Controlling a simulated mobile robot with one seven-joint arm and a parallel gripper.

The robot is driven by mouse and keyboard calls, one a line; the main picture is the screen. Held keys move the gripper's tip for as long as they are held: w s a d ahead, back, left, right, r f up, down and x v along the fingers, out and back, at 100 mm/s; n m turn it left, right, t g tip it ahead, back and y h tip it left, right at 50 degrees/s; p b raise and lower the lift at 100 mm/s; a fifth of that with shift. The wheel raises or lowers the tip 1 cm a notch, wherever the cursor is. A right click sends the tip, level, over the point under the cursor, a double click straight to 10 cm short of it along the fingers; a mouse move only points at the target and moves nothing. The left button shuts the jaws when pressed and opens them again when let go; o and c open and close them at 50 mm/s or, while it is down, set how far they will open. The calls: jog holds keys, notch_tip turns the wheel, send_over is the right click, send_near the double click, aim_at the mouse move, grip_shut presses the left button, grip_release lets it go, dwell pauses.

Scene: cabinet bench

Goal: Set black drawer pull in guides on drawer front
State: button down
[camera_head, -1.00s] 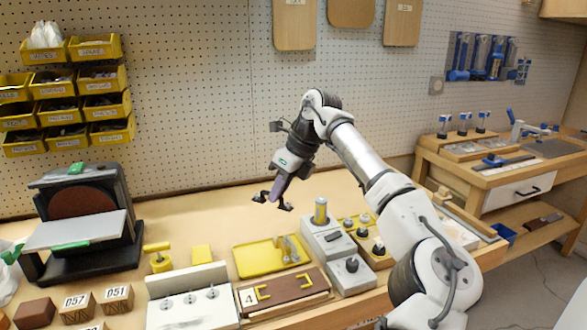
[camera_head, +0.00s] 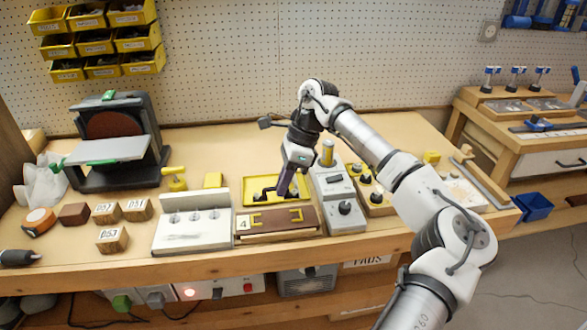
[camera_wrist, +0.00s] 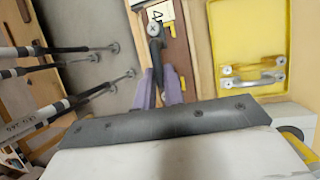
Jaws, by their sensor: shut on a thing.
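My gripper (camera_head: 284,190) has purple fingers and is shut on the black drawer pull (camera_head: 263,193). It holds the pull above the bench, where the yellow tray meets the drawer front in the head view. In the wrist view the pull (camera_wrist: 155,45) stands out between the fingers (camera_wrist: 160,86), with a screw-like round end at its far tip. The brown drawer front (camera_head: 275,224) carries a "4" label and two yellow guides (camera_head: 296,214). The drawer front (camera_wrist: 178,55) is partly hidden behind the pull in the wrist view. I cannot tell whether they touch.
A pale fixture with several pins (camera_head: 190,239) stands left of the drawer front. Grey boxes with knobs (camera_head: 345,222) stand to its right. Numbered wooden blocks (camera_head: 112,239) lie farther left.

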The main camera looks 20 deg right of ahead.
jog(key=shift+s+a+f, duration=0.1)
jog(key=shift+s+f, duration=0.05)
jog(key=shift+f, duration=0.05)
jog(key=shift+f+b, duration=1.6)
jog(key=shift+f, duration=1.05)
jog(key=shift+f+b, duration=0.5)
jog(key=shift+b, duration=0.15)
jog(key=c, duration=1.2)
grip_release()
jog(key=shift+o, duration=0.2)
jog(key=shift+r, duration=0.1)
jog(key=shift+r+p, duration=1.95)
jog(key=shift+r, duration=1.5)
